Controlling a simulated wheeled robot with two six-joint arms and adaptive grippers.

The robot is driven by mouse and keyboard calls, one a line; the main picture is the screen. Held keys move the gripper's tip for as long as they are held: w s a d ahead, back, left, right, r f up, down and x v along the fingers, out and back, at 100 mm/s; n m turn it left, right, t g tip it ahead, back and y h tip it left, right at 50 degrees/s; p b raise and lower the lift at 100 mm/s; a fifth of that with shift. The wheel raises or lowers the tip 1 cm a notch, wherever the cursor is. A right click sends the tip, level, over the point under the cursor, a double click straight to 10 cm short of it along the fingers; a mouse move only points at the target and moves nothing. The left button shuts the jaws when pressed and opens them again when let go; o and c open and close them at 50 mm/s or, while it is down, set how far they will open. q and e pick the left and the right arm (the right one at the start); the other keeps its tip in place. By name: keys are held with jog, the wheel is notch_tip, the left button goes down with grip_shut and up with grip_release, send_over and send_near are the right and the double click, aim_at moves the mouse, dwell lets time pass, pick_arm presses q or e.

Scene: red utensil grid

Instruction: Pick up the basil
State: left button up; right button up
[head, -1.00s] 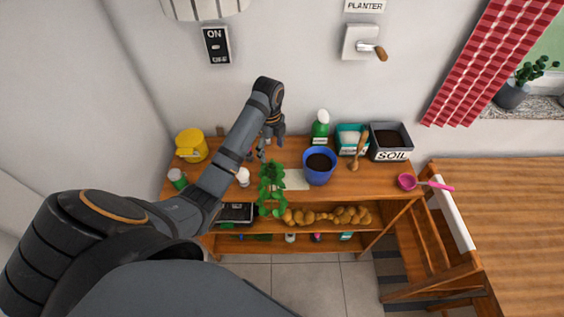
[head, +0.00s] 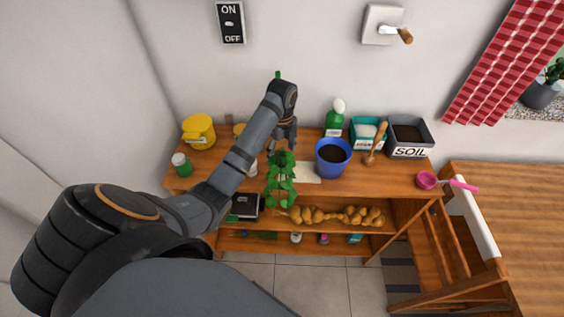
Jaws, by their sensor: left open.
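The basil (head: 281,180) is a leafy green plant near the front edge of the wooden bench, its leaves overlapping that edge in the picture. I cannot see its roots or any pot of its own. My left gripper (head: 281,150) points down over the bench, open, just behind the top of the basil. The fingertips are small and partly hidden, and I cannot tell whether they touch the leaves. My right gripper is not in view.
A pink scoop (head: 427,180) lies at the right.

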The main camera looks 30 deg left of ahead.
pick_arm(q)
notch_tip(320, 180, down, 3)
jog(key=shift+w+r+p, duration=0.1)
jog(key=shift+r+p, duration=0.05)
jog(key=shift+p, duration=0.4)
jog(key=c, duration=1.4)
jog(key=shift+r, duration=0.2)
